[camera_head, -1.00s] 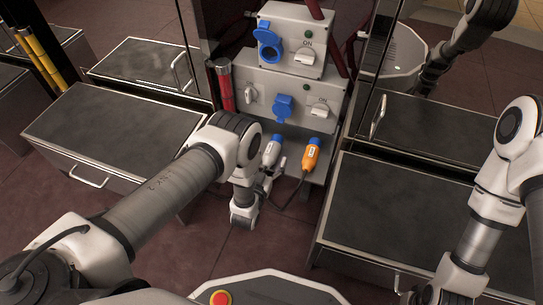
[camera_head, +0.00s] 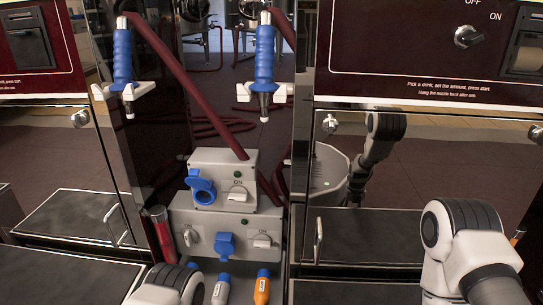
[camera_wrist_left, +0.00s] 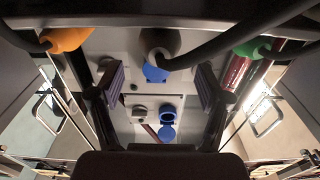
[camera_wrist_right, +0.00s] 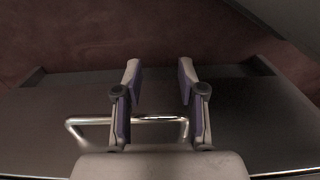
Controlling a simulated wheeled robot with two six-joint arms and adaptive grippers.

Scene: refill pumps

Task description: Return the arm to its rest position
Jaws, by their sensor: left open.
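My left arm shows only as a joint at the bottom of the head view; its gripper is below the frame. In the left wrist view my left gripper (camera_wrist_left: 157,80) is open, its fingers apart on either side of a grey plug with a blue end (camera_wrist_left: 155,72). I see no contact between the fingers and the plug. In the head view a white-and-blue plug (camera_head: 221,288) stands beside an orange-and-blue plug (camera_head: 262,287). My right arm is at the right; in the right wrist view my right gripper (camera_wrist_right: 160,72) is open and empty.
The grey socket box (camera_head: 222,240) stands behind the plugs, with an open blue cover. Two blue nozzles (camera_head: 123,55) (camera_head: 264,55) hang above. Dark cabinet tops flank the box. A cabinet handle (camera_wrist_right: 125,120) lies below my right gripper in its wrist view.

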